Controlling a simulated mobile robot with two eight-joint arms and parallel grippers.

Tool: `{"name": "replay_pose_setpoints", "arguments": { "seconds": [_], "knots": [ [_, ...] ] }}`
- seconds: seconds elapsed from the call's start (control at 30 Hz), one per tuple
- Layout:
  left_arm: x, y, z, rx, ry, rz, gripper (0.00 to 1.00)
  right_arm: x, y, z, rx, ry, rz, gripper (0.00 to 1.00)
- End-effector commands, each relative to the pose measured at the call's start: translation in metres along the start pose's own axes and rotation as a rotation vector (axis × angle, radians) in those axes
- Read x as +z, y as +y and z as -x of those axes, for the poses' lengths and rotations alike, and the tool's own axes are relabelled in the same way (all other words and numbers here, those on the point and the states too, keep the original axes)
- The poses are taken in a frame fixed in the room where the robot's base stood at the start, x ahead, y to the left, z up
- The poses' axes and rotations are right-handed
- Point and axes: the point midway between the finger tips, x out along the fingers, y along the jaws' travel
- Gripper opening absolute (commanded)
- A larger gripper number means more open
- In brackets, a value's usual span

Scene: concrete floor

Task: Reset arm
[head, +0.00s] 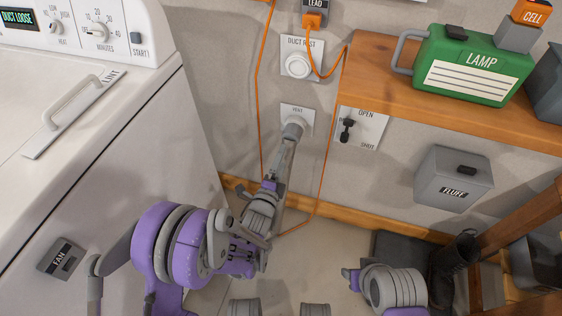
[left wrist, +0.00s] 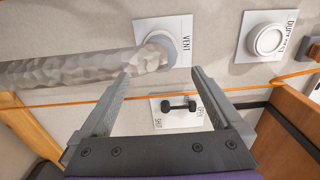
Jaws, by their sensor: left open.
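My left gripper (head: 279,165) reaches toward the wall in the head view, just below the vent port (head: 297,118). In the left wrist view its two fingers (left wrist: 158,73) are spread and nothing is between the tips. A crinkled silver duct (left wrist: 85,70) runs in from the left there and ends at the round vent collar (left wrist: 165,45), beyond the fingertips. Whether the duct is fully seated cannot be told. In the head view my arm partly covers the duct.
A white dryer (head: 90,130) stands left, its display reading DUCT LOOSE. Right are a wooden shelf (head: 385,85) with a green LAMP case (head: 470,65), an OPEN/SHUT lever plate (head: 362,128), and a FLUFF bin (head: 453,180). Orange cords hang near the vent. A boot (head: 455,265) stands below.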

Motion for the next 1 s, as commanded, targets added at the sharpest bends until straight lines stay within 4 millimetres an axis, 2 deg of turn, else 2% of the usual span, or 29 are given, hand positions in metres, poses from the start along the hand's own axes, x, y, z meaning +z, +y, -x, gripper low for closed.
{"name": "replay_pose_setpoints", "arguments": {
  "seconds": [0.37, 0.47, 0.57, 0.67, 0.77, 0.87, 1.0],
  "knots": [
    [0.000, 0.000, 0.000, 0.001, 0.000, 0.001, 1.00, 0.000, 0.000, 0.000, 0.000, 0.000, 0.000, 0.50],
    [0.005, -0.004, 0.002, 0.020, -0.011, 0.028, 1.00, 0.000, 0.000, 0.000, 0.000, 0.000, 0.000, 0.50],
    [0.018, -0.013, 0.008, 0.078, -0.046, 0.108, 1.00, 0.000, 0.000, 0.000, 0.000, 0.000, 0.000, 0.50],
    [0.039, -0.024, 0.023, 0.169, -0.110, 0.243, 1.00, 0.000, 0.000, 0.000, 0.000, 0.000, 0.000, 0.50],
    [0.058, -0.035, 0.047, 0.267, -0.194, 0.404, 1.00, 0.000, 0.000, 0.000, 0.000, 0.000, 0.000, 0.50],
    [0.073, -0.042, 0.078, 0.358, -0.288, 0.565, 1.00, 0.000, 0.000, 0.000, 0.000, 0.000, 0.000, 0.50],
    [0.088, -0.047, 0.131, 0.469, -0.439, 0.789, 1.00, 0.000, 0.000, 0.000, 0.000, 0.000, 0.000, 0.50]
  ]
}}
